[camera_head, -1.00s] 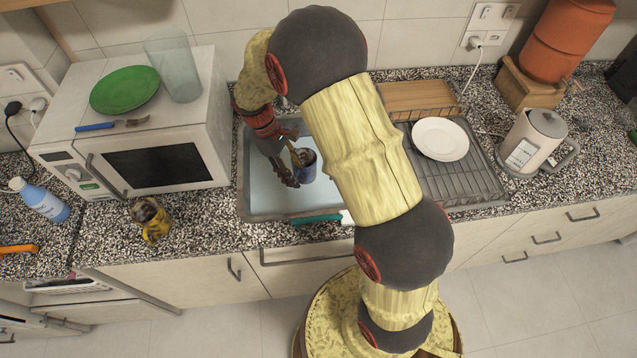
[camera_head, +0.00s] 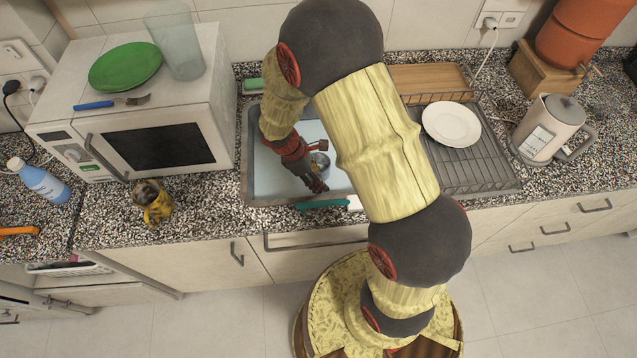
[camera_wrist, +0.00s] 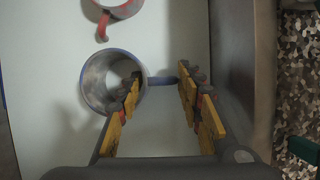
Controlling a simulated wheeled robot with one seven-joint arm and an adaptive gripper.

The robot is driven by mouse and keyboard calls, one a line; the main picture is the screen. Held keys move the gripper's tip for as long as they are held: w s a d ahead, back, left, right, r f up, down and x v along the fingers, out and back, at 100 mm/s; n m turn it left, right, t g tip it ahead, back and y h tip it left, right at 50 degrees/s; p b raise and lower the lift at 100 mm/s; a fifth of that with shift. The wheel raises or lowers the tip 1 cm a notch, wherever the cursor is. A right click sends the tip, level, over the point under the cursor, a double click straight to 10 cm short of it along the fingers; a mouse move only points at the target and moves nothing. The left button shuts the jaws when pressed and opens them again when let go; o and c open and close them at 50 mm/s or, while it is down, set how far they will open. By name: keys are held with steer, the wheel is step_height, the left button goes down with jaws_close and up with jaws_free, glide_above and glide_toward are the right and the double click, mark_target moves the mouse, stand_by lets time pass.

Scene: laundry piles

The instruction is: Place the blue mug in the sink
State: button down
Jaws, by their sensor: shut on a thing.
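The blue mug (camera_wrist: 88,88) shows from above in the wrist view, its round opening facing the camera and its handle to the right. My gripper (camera_wrist: 160,82) has one finger at the mug's right rim and the other beyond the handle, shut on the mug. In the head view the mug (camera_head: 319,164) is beside my gripper (camera_head: 312,174), partly hidden by it, within the sink (camera_head: 262,180). The wrist view shows the pale basin floor below; whether the mug touches it I cannot tell.
A red-rimmed, cup-like thing (camera_wrist: 122,10) is near the mug. A microwave (camera_head: 155,145) stands left of the sink. A drying rack (camera_head: 470,165) with a white plate (camera_head: 451,124) is on the right. A teal-handled item (camera_head: 322,204) lies at the sink's front edge.

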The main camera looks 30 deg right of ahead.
steer(key=shift+f, duration=1.2)
steer(key=shift+f+b, duration=0.15)
steer(key=shift+b, duration=0.15)
steer(key=c, duration=1.2)
jaws_free()
